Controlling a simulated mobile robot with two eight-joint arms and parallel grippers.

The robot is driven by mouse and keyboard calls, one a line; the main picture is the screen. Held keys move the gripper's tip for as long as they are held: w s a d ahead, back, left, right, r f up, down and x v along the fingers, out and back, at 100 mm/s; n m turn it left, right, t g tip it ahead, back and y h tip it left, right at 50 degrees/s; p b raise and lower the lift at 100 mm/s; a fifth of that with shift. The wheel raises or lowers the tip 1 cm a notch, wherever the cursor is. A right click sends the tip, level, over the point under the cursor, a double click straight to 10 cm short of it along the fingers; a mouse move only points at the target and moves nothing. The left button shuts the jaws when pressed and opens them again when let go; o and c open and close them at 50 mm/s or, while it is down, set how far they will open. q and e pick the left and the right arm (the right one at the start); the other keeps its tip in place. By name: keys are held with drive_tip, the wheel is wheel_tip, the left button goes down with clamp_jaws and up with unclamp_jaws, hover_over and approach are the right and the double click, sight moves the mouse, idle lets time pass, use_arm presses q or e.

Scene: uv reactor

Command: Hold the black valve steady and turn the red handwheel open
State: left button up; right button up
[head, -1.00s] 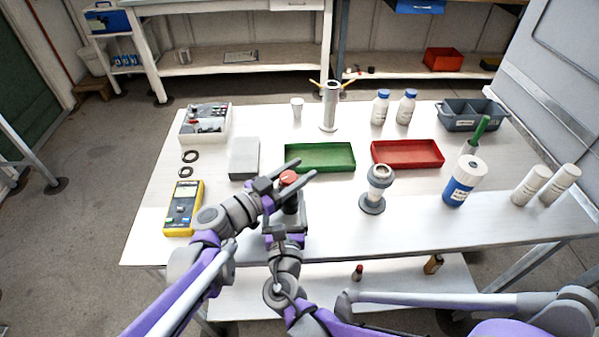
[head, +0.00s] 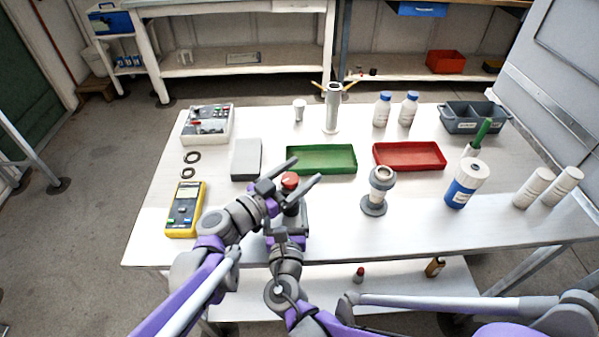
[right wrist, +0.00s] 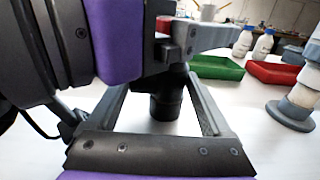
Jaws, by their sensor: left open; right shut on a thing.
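The red handwheel (head: 290,180) sits on top of the black valve (head: 291,208), near the table's front edge. My left gripper (head: 305,170) is open, with one finger on each side of the handwheel; I cannot tell if they touch it. My right gripper (head: 289,222) is lower and shut on the black valve's body. In the right wrist view the black valve (right wrist: 166,104) stands upright between the right fingers, and a bit of the red handwheel (right wrist: 163,36) shows behind my left gripper. Most of the valve is hidden in the head view.
A green tray (head: 321,170) lies just behind the valve and a red tray (head: 409,167) to its right. A grey flanged fitting (head: 374,206) stands to the right. A yellow meter (head: 185,222) lies at left. Bare table (head: 335,225) separates valve and fitting.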

use_arm(q)
approach(281, 181)
drive_tip(key=d, duration=0.1)
drive_tip(key=w+d, duration=0.1)
drive_tip(key=shift+w+d+f, duration=0.1)
drive_tip(key=shift+d+f, duration=0.2)
drive_tip(key=shift+d, duration=0.05)
drive_tip(key=w+d+m+g+h, duration=0.1)
drive_tip(key=w+m+g, duration=0.1)
drive_tip(key=w+d+m+g+h, duration=0.1)
drive_tip(key=m+g, duration=0.1)
drive_tip(key=g, duration=0.1)
drive_tip(key=w+m+g+h, duration=0.2)
drive_tip(key=g, duration=0.1)
drive_tip(key=shift+w+d+r, duration=0.35)
drive_tip(key=shift+d+r, duration=0.05)
drive_tip(key=m+g, duration=0.2)
drive_tip(key=g, duration=0.1)
drive_tip(key=f+g, duration=0.1)
drive_tip(key=shift+w+a+m+g+h, duration=0.15)
drive_tip(key=shift+w+m+g+h, duration=0.15)
drive_tip(key=shift+w+m, duration=0.1)
drive_tip(key=d, duration=0.7)
drive_tip(key=shift+s+d, duration=0.15)
drive_tip(key=shift+s, duration=0.1)
